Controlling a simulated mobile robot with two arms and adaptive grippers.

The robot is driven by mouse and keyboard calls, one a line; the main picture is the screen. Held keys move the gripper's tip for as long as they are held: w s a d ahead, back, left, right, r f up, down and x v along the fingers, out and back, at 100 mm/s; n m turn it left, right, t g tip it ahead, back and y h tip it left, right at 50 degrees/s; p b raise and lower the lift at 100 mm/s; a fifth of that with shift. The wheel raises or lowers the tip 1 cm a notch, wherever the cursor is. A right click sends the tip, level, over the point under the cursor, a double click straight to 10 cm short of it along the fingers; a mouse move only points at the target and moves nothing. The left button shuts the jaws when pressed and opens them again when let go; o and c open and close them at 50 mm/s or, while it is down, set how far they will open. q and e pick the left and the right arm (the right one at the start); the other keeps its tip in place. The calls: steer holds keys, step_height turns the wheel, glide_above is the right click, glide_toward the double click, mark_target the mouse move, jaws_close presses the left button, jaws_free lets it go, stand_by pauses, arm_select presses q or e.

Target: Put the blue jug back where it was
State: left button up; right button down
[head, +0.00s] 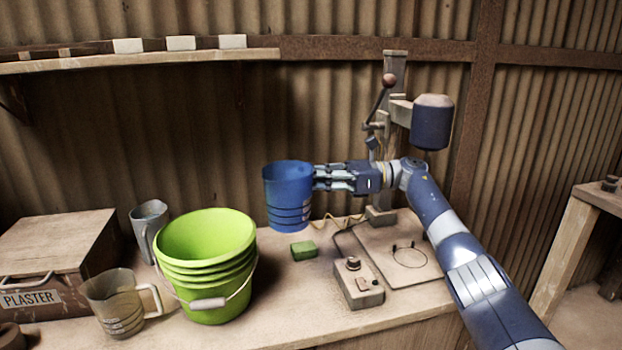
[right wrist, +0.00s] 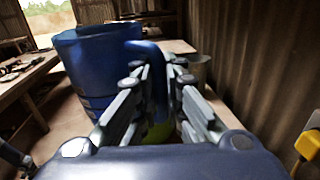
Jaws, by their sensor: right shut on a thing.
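The blue jug (head: 288,195) is held upright in the head view, right of the green bucket; it looks raised above the workbench (head: 245,330). My right gripper (head: 322,178) comes in from the right and is shut on the jug's handle side. In the right wrist view the blue jug (right wrist: 88,70) fills the left, and the fingers (right wrist: 162,75) close around its handle, partly hiding it. My left gripper is in neither view.
A green bucket (head: 205,240), a clear jug (head: 115,300), a grey jug (head: 148,222) and a plaster box (head: 60,240) crowd the left. A green sponge (head: 304,250), a control box (head: 357,285) and the press (head: 392,110) stand to the right.

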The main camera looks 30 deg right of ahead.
steer(key=shift+s+a+f+m+t, duration=0.1)
steer(key=shift+a+f+m+t, duration=0.1)
steer(key=shift+f, duration=0.2)
steer(key=shift+s+a+f+m+t, duration=0.1)
steer(key=shift+a+f+t, duration=0.1)
steer(key=shift+f, duration=0.2)
steer(key=shift+s+h, duration=0.25)
steer(key=shift+h, duration=0.05)
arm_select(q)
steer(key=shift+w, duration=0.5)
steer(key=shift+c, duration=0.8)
arm_select(e)
steer(key=s+a+f+m+t+h, duration=0.5)
steer(key=s+a+f+h, duration=0.3)
steer(key=s, duration=0.5)
steer(key=s+a+f+m+t+h, duration=0.4)
steer(key=s+a+f+m+h, duration=0.3)
steer(key=s+f, duration=0.6)
steer(key=shift+s+a+m+t+h, duration=0.35)
steer(key=shift+s+a, duration=0.25)
steer(key=shift+a, duration=0.2)
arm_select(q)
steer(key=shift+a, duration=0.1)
